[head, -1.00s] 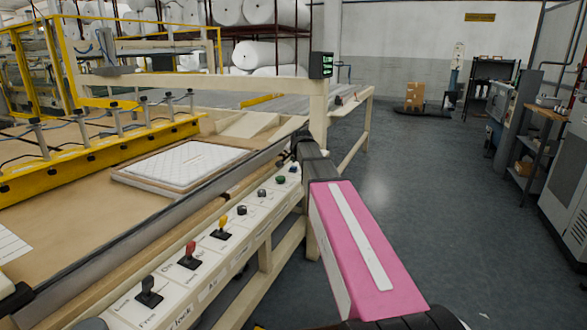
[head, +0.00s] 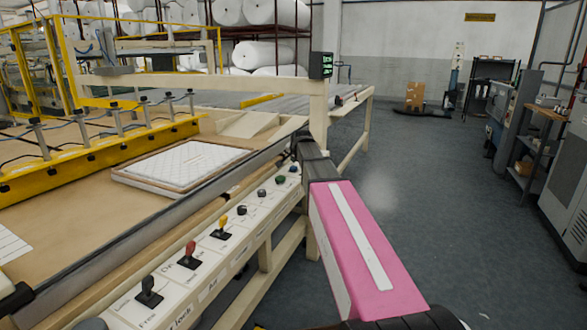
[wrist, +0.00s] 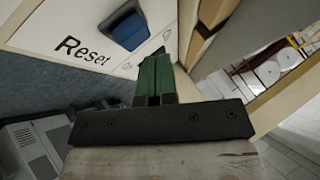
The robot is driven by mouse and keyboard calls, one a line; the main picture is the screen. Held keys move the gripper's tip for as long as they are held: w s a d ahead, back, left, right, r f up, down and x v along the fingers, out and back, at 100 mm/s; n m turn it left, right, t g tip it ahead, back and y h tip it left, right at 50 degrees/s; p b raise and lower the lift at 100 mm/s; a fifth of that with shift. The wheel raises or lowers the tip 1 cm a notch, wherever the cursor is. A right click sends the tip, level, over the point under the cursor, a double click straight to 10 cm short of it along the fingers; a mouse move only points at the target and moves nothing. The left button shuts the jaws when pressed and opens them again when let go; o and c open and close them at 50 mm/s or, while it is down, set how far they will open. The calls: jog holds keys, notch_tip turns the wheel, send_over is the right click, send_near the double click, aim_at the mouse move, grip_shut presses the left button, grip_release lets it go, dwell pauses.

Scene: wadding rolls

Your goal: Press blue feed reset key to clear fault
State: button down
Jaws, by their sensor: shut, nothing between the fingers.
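The blue key (wrist: 125,28) shows at the top of the wrist view, set in a white panel (wrist: 75,22) beside the printed word "Reset". My gripper (wrist: 155,60) is shut and empty. Its green fingertips lie just below and to the right of the key in the picture. A small gap seems to show between them, but I cannot tell the exact distance. In the head view my gripper (head: 298,150) is over the far end of the sloping control panel (head: 190,284), where it and my arm cover part of the panel.
The panel carries several other controls: a black lever (head: 149,291), a red one (head: 190,256), a yellow one (head: 222,228) and small dark knobs. A quilted white pad (head: 185,163) lies on the machine bed behind. Open floor (head: 430,210) lies to the right.

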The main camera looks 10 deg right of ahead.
aim_at(295, 167)
jog(key=shift+f, duration=0.15)
dwell(0.3)
jog(key=shift+f, duration=0.25)
jog(key=shift+f, duration=0.5)
dwell(0.8)
dwell(0.3)
jog(key=shift+r, duration=0.9)
jog(key=shift+r, duration=2.55)
